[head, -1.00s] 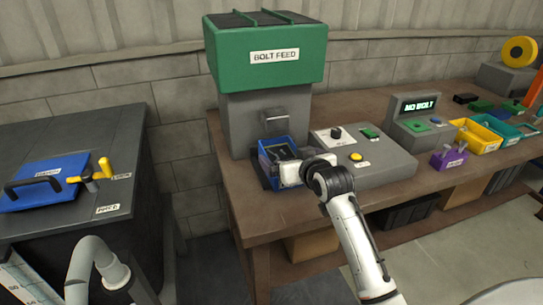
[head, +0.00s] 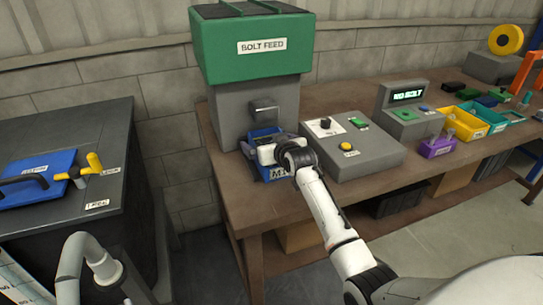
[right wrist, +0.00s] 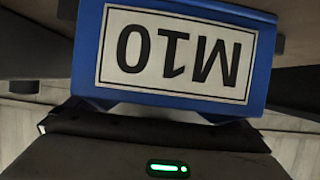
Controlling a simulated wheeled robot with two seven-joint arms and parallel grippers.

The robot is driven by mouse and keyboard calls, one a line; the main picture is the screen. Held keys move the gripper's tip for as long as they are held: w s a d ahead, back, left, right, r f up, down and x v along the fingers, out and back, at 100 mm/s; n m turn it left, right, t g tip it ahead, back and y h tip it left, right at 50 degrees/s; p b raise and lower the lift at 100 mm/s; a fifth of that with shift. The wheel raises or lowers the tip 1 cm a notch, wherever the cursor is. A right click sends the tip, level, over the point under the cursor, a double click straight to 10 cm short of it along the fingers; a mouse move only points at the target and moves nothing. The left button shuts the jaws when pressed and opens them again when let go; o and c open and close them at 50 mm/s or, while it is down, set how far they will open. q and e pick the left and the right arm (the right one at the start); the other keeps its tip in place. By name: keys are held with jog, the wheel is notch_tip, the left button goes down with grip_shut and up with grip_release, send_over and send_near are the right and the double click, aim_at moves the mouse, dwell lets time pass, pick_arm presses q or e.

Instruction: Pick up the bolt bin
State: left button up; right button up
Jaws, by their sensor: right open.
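The bolt bin (head: 262,174) is a small blue bin with a white M10 label. It stands on the bench below the spout of the green bolt feed (head: 252,62). In the right wrist view the bin's blue front (right wrist: 262,60) fills the upper middle, with the label upside down. My right gripper (head: 266,151) is open at the bin and hides part of it in the head view. Dark finger parts show at both sides of the bin in the wrist view; I cannot tell whether they touch it. My left gripper is not in view.
A grey control box (head: 362,156) with a knob and a yellow button stands right of the bin. Beyond it are a "NO BOLT" display (head: 407,95), a purple bin (head: 437,147) and a yellow bin (head: 466,122). A dark cabinet (head: 95,232) with a blue plate stands at left.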

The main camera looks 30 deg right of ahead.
jog(key=shift+c, duration=0.4)
jog(key=c, duration=1.4)
jog(key=shift+w+r, duration=0.1)
jog(key=shift+c, duration=0.8)
